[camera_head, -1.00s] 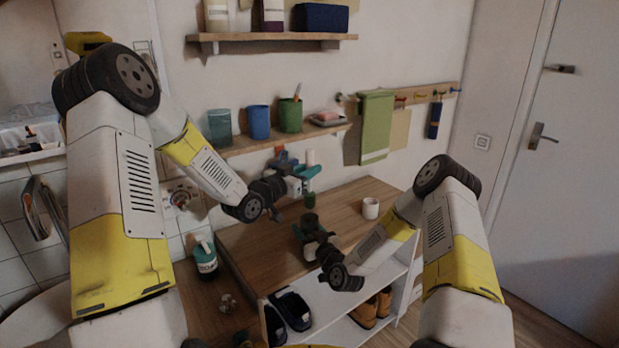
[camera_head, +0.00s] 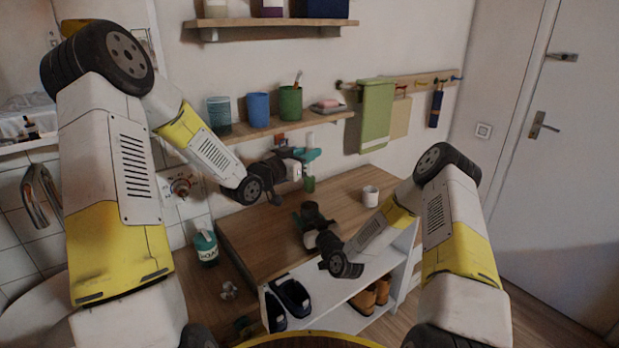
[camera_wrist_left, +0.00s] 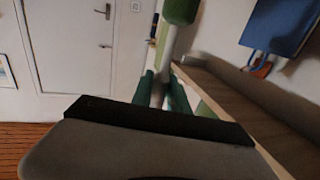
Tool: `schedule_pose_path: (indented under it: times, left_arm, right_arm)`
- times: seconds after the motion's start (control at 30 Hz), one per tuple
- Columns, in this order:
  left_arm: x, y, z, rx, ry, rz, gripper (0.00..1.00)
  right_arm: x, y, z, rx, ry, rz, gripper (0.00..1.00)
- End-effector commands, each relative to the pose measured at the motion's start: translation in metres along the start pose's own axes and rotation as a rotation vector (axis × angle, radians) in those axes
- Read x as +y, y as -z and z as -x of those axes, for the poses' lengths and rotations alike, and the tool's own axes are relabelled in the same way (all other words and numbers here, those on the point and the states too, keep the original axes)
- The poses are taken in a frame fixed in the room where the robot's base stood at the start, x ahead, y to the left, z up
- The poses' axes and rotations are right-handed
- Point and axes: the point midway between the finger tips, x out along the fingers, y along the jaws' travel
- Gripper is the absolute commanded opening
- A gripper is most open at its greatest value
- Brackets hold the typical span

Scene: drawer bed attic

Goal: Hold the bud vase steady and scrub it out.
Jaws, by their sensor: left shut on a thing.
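My left gripper (camera_head: 308,157) is shut on a bottle brush. Its pale handle end (camera_head: 311,138) stands up above the teal fingers and its green head (camera_head: 309,184) hangs down below them. The left wrist view also shows the green head (camera_wrist_left: 181,10) and pale stem between the fingers. A small dark vase (camera_head: 311,209) is upright on the wooden top, just below the brush head, with a gap between them. My right gripper (camera_head: 309,229) is low at the vase, its jaws dark and partly hidden, so its grip is unclear.
A white cup (camera_head: 370,196) stands to the right on the wooden bench top (camera_head: 265,232). A wall shelf (camera_head: 285,127) with several cups is behind my left gripper. A soap bottle (camera_head: 205,245) stands at the left. Shoes lie below the top.

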Motion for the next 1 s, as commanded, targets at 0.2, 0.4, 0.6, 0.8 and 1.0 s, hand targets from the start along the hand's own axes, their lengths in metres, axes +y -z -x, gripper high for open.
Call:
schedule_pose_path:
  times: [0.2, 0.4, 0.6, 0.8, 1.0]
  left_arm:
    - [0.000, -0.004, 0.000, 0.000, 0.000, 0.001, 0.00]
    - [0.000, -0.018, 0.000, -0.001, 0.000, 0.002, 0.00]
    - [0.000, -0.034, 0.000, 0.000, -0.001, 0.002, 0.00]
    - [0.001, -0.050, -0.001, 0.000, -0.001, 0.002, 0.00]
    - [0.001, -0.067, -0.001, -0.001, -0.001, 0.002, 0.00]
  right_arm:
    - [0.000, 0.000, 0.000, 0.000, 0.000, 0.000, 0.06]
    - [0.000, 0.000, 0.000, 0.001, 0.000, 0.000, 0.06]
    - [0.000, 0.000, 0.000, 0.001, 0.000, 0.000, 0.06]
    - [0.000, 0.000, 0.000, 0.001, 0.000, 0.000, 0.06]
    - [0.000, 0.000, 0.000, 0.001, 0.000, 0.000, 0.06]
